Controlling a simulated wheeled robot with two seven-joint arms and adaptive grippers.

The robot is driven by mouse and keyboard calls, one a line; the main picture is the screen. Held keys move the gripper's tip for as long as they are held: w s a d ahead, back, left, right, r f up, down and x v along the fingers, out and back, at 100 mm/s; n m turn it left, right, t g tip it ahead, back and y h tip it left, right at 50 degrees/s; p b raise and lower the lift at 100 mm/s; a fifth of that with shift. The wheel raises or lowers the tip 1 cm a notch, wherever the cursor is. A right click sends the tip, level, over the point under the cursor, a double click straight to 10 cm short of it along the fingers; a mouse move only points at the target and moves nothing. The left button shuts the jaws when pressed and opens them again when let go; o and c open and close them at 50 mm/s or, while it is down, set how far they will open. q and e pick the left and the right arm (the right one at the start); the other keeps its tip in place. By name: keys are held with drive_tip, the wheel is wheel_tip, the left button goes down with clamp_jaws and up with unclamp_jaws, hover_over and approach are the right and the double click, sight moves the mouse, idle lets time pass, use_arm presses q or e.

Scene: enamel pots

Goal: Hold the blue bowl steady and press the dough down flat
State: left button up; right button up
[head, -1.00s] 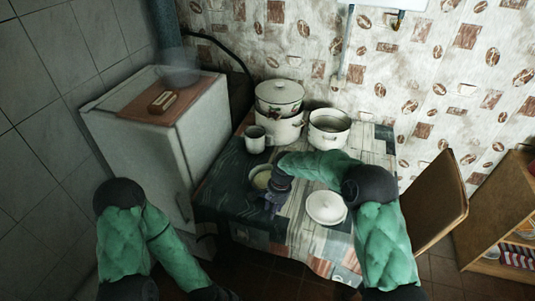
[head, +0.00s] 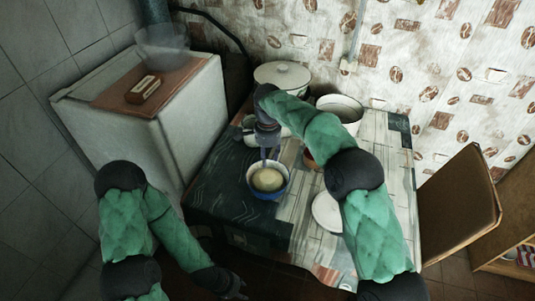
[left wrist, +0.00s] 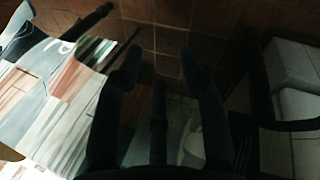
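The blue bowl (head: 270,195) stands upright on the table, with pale, rounded dough (head: 267,179) inside it. My right gripper (head: 269,156) points down at the bowl's far rim, its fingertips close above or at the dough's far side. Whether it touches is unclear, and its finger gap is too small to read. My left gripper (head: 236,287) is low, in front of the table and away from the bowl. In the left wrist view its two fingers (left wrist: 157,65) are spread apart with nothing between them.
Behind my right arm stand a lidded pot (head: 282,74) and an open white pot (head: 341,108). A white lid (head: 326,211) lies right of the bowl, partly hidden by my arm. A chair (head: 462,205) stands at the right. The table's front left is clear.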

use_arm(q)
drive_tip(key=w+d+r+m+t, duration=0.25)
drive_tip(key=w+r+m, duration=0.95)
drive_tip(key=w+r, duration=0.75)
drive_tip(key=w+a+r+m+t+h, duration=0.1)
drive_tip(key=w+a+r+m+t, duration=0.3)
drive_tip(key=w+m, duration=0.55)
drive_tip(key=w+a+r+m+t+h, duration=0.1)
drive_tip(key=w+a+r+m+t, duration=0.3)
drive_tip(key=w+m, duration=0.55)
drive_tip(key=d+f+m+g+h, duration=0.1)
drive_tip(key=d+f+m+h, duration=0.1)
drive_tip(key=m, duration=0.3)
drive_tip(key=w+d+f+m+g+h, duration=0.1)
drive_tip(key=d+f+m+h, duration=0.1)
drive_tip(key=d+m, duration=0.3)
drive_tip(key=d+f+m+g+h, duration=0.2)
drive_tip(key=d+m, duration=0.1)
drive_tip(key=m, duration=0.2)
drive_tip(key=shift+w+d+f+m, duration=0.15)
drive_tip(key=shift+w+f+m, duration=0.2)
drive_tip(key=shift+m, duration=0.05)
